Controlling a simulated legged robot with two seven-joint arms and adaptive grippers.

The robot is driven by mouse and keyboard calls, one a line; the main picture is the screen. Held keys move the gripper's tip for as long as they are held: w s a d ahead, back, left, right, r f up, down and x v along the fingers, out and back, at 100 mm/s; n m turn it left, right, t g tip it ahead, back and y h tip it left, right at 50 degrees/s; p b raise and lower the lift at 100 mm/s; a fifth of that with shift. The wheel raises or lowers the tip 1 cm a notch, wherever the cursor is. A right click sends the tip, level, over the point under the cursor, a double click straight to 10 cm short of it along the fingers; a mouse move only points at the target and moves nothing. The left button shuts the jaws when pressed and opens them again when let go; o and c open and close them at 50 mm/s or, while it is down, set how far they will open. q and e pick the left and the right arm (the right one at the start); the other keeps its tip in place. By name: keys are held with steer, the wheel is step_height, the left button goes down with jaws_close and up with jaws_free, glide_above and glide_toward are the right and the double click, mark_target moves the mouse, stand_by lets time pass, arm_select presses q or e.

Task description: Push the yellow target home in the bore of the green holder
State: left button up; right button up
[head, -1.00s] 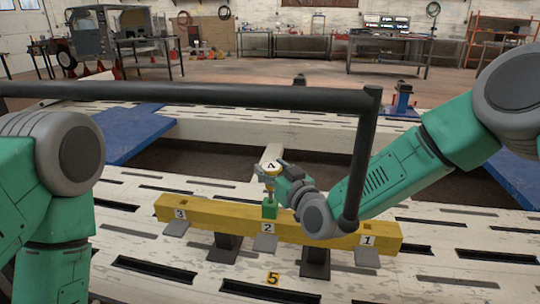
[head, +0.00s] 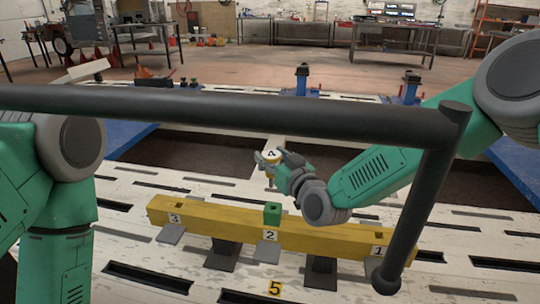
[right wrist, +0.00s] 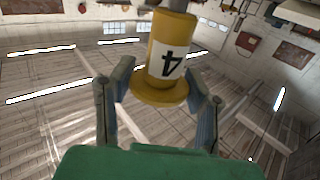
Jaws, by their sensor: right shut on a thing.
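The yellow target (head: 270,157), with a white label marked 4, is held by my right gripper (head: 270,160) above the bench. A thin stem points down from it. In the right wrist view the target (right wrist: 168,50) sits between the two fingers (right wrist: 160,100), its wide flange nearest the palm. The green holder (head: 272,214) is a small block on the yellow beam, behind the label 2. The target is above the holder, with a visible gap between them. The dark bore opening shows in the holder's top. My left gripper is outside the view.
The yellow beam (head: 330,237) lies across the slotted white bench (head: 130,225) and carries labels 3, 2 and 1. A label 5 (head: 274,288) lies in front. A thick dark bar (head: 250,112) crosses the head view and bends downward at right, close to my right forearm in the picture.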

steer(key=shift+s+d+f+b, duration=0.1)
steer(key=shift+d+f+b, duration=0.2)
steer(key=shift+f+b, duration=0.1)
step_height(320, 180, down, 3)
steer(key=shift+f+b, duration=0.2)
steer(key=shift+b, duration=0.85)
steer(key=shift+a+f+b, duration=0.15)
steer(key=shift+f+b, duration=0.3)
steer(key=shift+f, duration=0.25)
steer(key=shift+d, duration=0.2)
steer(key=shift+a, duration=0.15)
steer(key=shift+p, duration=0.3)
steer(key=shift+f+b, duration=1.65)
steer(key=shift+f, duration=0.9)
